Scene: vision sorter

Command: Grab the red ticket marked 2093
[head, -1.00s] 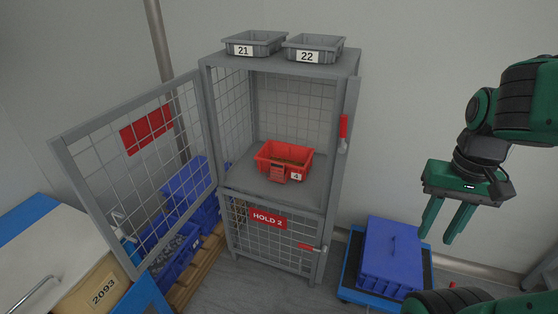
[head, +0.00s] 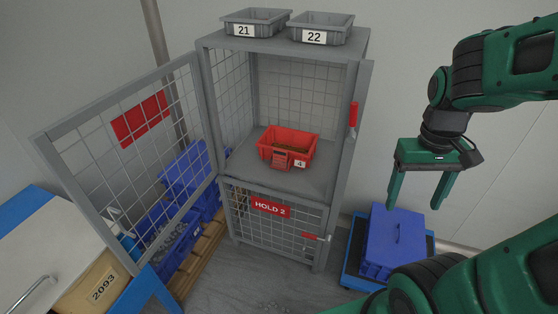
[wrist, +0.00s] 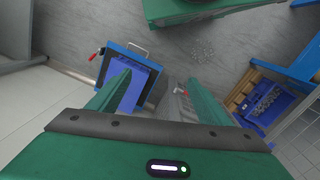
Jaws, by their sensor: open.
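A small red ticket (head: 281,160) hangs on the front of a red bin (head: 302,148) in the head view; any number on it is too small to read. The bin also carries a white label reading 4 and stands on the shelf of an open grey mesh cage (head: 362,130). A beige box (head: 80,300) at the lower left bears the label 2093. My gripper (head: 413,205) is open and empty, pointing down, to the right of the cage and apart from the ticket. In the wrist view, my gripper's fingers (wrist: 157,80) are apart; the ticket is not seen there.
The cage's mesh door (head: 120,165) stands swung open to the left. Below is a shut door marked HOLD 2 (head: 270,209). Grey trays 21 (head: 244,31) and 22 (head: 314,37) sit on top.

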